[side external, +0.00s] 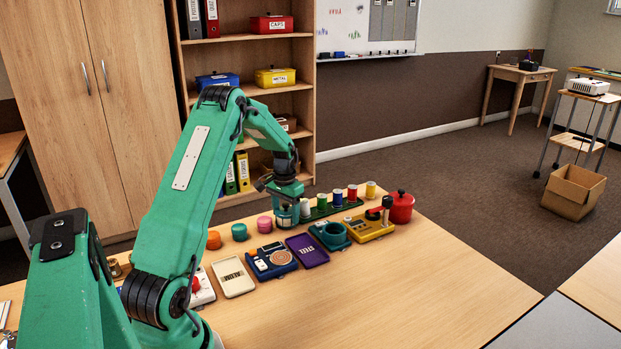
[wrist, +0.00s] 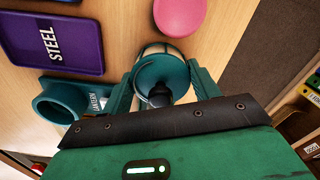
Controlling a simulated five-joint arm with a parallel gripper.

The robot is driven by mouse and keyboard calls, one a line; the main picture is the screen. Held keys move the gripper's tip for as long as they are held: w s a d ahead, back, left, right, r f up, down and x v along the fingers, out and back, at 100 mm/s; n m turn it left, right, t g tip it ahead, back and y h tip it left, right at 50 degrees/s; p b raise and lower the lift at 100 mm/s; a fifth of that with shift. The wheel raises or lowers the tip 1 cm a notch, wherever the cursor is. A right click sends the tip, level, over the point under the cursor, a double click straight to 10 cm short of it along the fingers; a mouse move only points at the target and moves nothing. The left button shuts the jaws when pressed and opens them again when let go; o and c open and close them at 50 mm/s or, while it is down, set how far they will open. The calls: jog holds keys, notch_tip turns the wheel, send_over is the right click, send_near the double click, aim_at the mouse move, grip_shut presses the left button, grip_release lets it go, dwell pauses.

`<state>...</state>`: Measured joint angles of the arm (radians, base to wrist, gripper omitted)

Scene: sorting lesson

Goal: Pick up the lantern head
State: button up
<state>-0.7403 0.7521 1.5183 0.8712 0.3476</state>
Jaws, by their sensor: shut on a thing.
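The lantern head is a teal dome (wrist: 163,68) with a black knob and a pale band around its rim. In the wrist view it sits between the two teal fingers of my gripper (wrist: 162,85), which are shut on it. In the side view my gripper (side external: 286,212) points down at the back of the table, left of the row of cylinders; the lantern head is mostly hidden there. The teal lantern base (side external: 331,235), with an open ring, lies to the right of my gripper; it also shows in the wrist view (wrist: 62,104). Height above the table is hard to tell.
A purple STEEL tray (wrist: 45,40) and a pink disc (wrist: 180,14) lie near my gripper. A green rack (side external: 322,211) of coloured cylinders stands close on the right, with a red pot (side external: 401,209) beyond. The table front (side external: 390,290) is clear.

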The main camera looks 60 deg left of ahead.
aim_at(285, 204)
jog(key=shift+r, duration=0.5)
notch_tip(285, 204, up, 2)
jog(key=shift+r, duration=0.15)
jog(key=w+d+r, duration=0.2)
jog(key=d+r, duration=0.5)
jog(key=d, duration=0.4)
jog(key=shift+w+d, duration=0.15)
jog(key=shift+d, duration=0.1)
jog(key=w+d+m, duration=0.3)
jog(key=w+m, duration=0.1)
jog(key=w, duration=0.1)
jog(key=shift+w+r, duration=0.25)
jog(key=shift+w, duration=0.1)
jog(key=shift+f, duration=0.15)
jog(key=shift+f, duration=3.05)
jog(key=shift+f, duration=0.15)
